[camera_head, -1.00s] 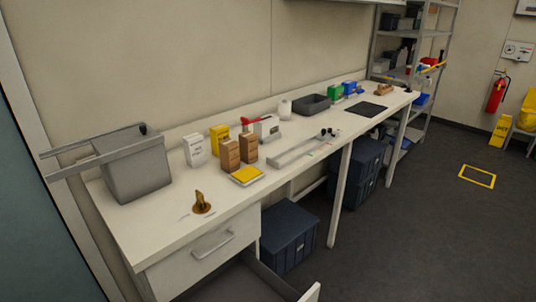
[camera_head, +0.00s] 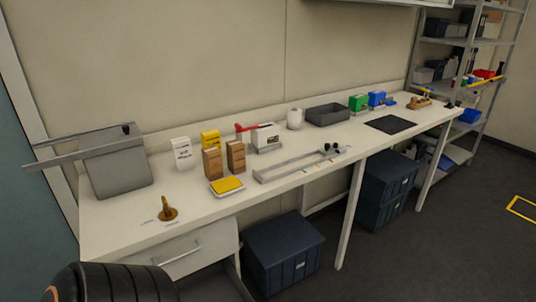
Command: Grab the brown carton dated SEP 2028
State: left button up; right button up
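Two brown cartons stand upright side by side on the white bench, a left one (camera_head: 212,164) and a right one (camera_head: 236,156). Their print is too small to read, so I cannot tell which is dated SEP 2028. A white carton (camera_head: 182,154) stands to their left and a yellow carton (camera_head: 210,139) behind them. A yellow-topped pad (camera_head: 227,185) lies in front of them. Neither gripper is in view; a dark rounded part, seemingly mine, shows at the bottom left.
A grey bin (camera_head: 118,174) and a brown-gold object (camera_head: 167,210) are on the bench's left part. A metal rail frame (camera_head: 290,168) lies right of the cartons. A drawer (camera_head: 185,249) and dark blue crates (camera_head: 283,252) are below. A grey tray (camera_head: 327,114) sits farther along.

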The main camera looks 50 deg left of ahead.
aim_at(212, 155)
jog(key=i+l+u, duration=0.15)
jog(key=i, duration=0.2)
jog(key=i+l+u, duration=0.15)
jog(key=i, duration=0.25)
jog(key=i+l+u, duration=0.15)
jog(key=i, duration=0.2)
jog(key=i+u, duration=0.2)
jog(key=u, duration=0.25)
jog(key=i+l+u, duration=0.1)
jog(key=u, duration=0.35)
jog(key=i+l+u, duration=0.15)
jog(key=u, duration=0.3)
jog(key=i+l+u, duration=0.1)
jog(key=u, duration=0.3)
jog(key=i+l+u, duration=0.1)
jog(key=u, duration=0.35)
jog(key=i+l+u, duration=0.1)
jog(key=u, duration=0.3)
jog(key=l+u, duration=0.25)
jog(key=u, duration=0.2)
jog(key=i+l+u, duration=0.1)
jog(key=u, duration=0.3)
jog(key=l+u, duration=0.3)
jog(key=u, duration=0.15)
